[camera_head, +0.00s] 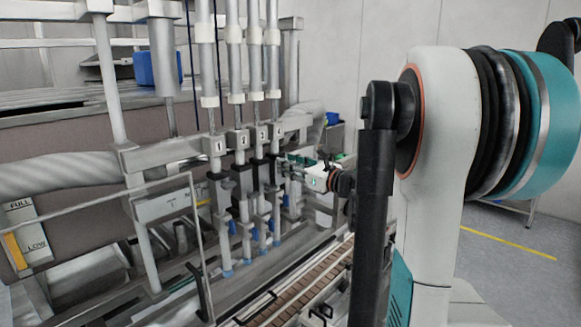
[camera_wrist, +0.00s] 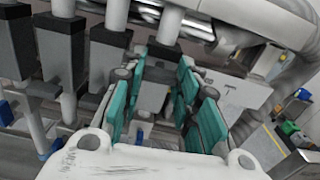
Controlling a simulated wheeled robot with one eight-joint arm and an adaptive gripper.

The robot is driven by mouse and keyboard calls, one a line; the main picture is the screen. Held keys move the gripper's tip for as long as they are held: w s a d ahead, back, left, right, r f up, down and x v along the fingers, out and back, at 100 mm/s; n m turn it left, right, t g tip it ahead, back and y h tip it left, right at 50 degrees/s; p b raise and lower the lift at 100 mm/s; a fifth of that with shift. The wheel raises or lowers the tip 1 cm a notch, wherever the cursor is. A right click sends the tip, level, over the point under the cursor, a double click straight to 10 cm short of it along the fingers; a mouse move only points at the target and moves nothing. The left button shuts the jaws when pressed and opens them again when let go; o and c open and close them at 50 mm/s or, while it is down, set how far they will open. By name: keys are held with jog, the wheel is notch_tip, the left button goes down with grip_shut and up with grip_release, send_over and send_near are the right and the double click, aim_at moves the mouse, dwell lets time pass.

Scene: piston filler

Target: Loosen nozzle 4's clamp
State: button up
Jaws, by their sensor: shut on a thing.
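The numbered nozzles hang in a row in the head view. Nozzle 4 (camera_head: 277,131) is at the right end, and its lower part is partly hidden by my gripper (camera_head: 290,168). In the wrist view my gripper (camera_wrist: 162,85) has its teal fingers on either side of a grey block on the rightmost nozzle, the clamp of nozzle 4 (camera_wrist: 152,95). The fingers are shut on this clamp. A blue tip shows low between the fingers. The exact contact of the finger pads is hidden.
Nozzle 3 (camera_head: 261,135), nozzle 2 (camera_head: 239,141) and nozzle 1 (camera_head: 217,147) stand close by on the left. A brown conveyor (camera_head: 300,302) runs below. Open floor shows at the far right.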

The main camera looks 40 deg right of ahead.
jog(key=shift+n+b, duration=1.95)
jog(key=shift+n, duration=6.75)
jog(key=o, duration=1.1)
jog(key=shift+c, duration=0.2)
jog(key=s, duration=1.2)
jog(key=shift+d, duration=0.4)
jog(key=shift+w, duration=0.1)
